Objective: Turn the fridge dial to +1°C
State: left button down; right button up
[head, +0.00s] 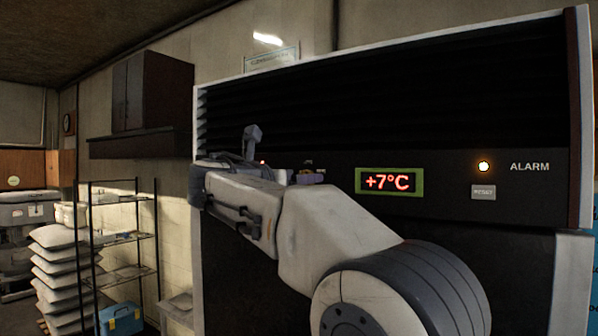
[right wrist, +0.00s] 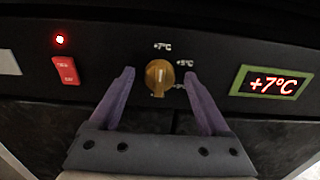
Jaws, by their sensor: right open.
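The fridge dial (right wrist: 159,78) is a round brass-coloured knob on the black panel in the right wrist view. Its pale pointer stands about upright, toward the +7°C label; a +5°C label is to its upper right, and lower labels are partly hidden or too small to read. My right gripper (right wrist: 159,74) is open, its two purple fingers on either side of the dial, with gaps showing. In the head view my right gripper (head: 303,178) is at the panel and hides the dial. The display (head: 388,182) reads +7°C. My left gripper is not in view.
A red switch (right wrist: 65,70) and a lit red lamp (right wrist: 59,40) are left of the dial. A RESET button (head: 483,192) and a lit alarm lamp (head: 483,167) are right of the display. A black rack (head: 119,238) and stacked sacks (head: 58,262) stand at far left.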

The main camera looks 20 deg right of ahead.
jog(key=shift+w+d, duration=0.15)
jog(key=shift+d, duration=0.05)
grip_shut()
